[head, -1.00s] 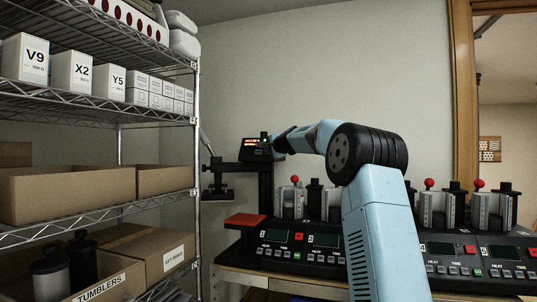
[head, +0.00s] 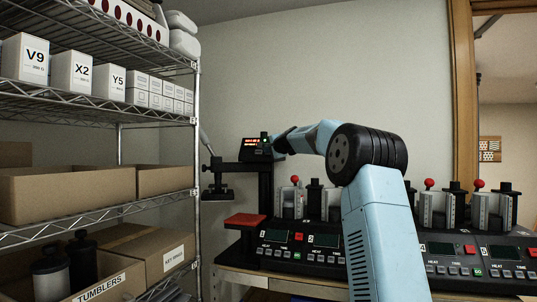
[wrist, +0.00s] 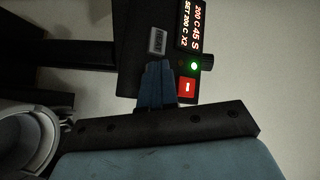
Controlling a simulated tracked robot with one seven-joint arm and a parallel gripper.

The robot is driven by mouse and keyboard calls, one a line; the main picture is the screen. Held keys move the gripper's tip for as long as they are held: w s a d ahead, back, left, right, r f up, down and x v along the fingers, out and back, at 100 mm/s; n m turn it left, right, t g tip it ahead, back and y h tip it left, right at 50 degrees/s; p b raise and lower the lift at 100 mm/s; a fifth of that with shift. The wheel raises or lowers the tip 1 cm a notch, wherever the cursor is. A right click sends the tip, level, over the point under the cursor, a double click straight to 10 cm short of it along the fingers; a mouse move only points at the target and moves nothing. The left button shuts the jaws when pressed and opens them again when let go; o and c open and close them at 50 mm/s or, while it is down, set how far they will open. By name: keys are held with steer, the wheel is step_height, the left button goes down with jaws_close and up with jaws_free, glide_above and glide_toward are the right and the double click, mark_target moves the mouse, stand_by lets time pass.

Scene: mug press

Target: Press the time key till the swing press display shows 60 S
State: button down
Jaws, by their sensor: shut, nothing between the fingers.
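The swing press (head: 257,150) has a black control head with a lit display, left of my arm in the head view. In the wrist view, its display (wrist: 190,25) reads sideways "200 C 45 S" above "SET 200 C X2". Beside the display are a green light (wrist: 194,66), a red key (wrist: 187,88) and a small grey marked plate (wrist: 157,41). My gripper (wrist: 160,66) is shut and empty, its tips over the panel just below the grey plate, left of the red key. The tips hide part of the panel; I cannot tell if they touch it. No time key is clearly readable.
A black press bank (head: 290,255) with several keys and red-knobbed levers stands on the bench below my arm. A wire shelf (head: 100,205) with boxes fills the left. Bare wall (head: 330,70) lies behind.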

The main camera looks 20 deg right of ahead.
steer(key=shift+s+a+r, duration=0.3)
steer(key=shift+s+a, duration=0.05)
steer(key=shift+s, duration=0.2)
steer(key=shift+s+a+r, duration=0.65)
steer(key=shift+s, duration=0.25)
steer(key=shift+s+a+r, duration=0.6)
steer(key=shift+s+a, duration=0.05)
steer(key=shift+s, duration=0.2)
